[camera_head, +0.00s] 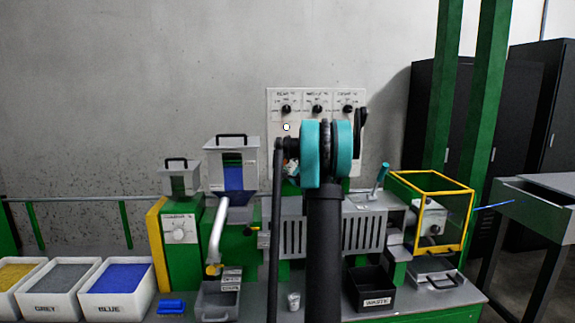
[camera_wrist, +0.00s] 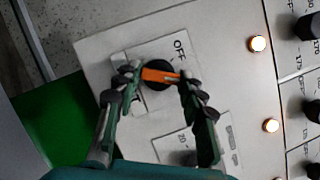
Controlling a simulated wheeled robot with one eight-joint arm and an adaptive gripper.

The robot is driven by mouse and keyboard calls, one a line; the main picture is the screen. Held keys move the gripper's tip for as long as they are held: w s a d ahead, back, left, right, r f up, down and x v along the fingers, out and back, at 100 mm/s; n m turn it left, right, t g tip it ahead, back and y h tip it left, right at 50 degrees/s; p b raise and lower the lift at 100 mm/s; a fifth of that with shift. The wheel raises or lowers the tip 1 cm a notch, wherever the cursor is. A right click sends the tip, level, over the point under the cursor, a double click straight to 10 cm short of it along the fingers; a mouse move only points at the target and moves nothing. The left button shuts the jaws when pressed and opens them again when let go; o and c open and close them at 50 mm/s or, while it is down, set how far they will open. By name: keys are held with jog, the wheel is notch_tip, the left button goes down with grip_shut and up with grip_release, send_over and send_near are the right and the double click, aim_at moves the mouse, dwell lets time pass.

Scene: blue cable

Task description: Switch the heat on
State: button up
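In the wrist view, a rotary switch (camera_wrist: 157,75) with a black base and an orange handle sits on a white plate, with "OFF" printed beside it. My gripper (camera_wrist: 160,76) has its fingers apart, one near each end of the orange handle. I cannot tell whether the fingertips touch it. In the head view, the pale control panel (camera_head: 273,100) on the wall has three black dials in a row, one of them the left dial (camera_head: 286,109). My arm hides most of the panel's lower part and the gripper there.
Lit lamps, one upper (camera_wrist: 257,44) and one lower (camera_wrist: 270,125), show beside numbered dials. White bins, one with blue granules (camera_head: 120,278), are at the left.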

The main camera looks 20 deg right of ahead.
jog(key=o, duration=0.4)
jog(key=v, duration=1.2)
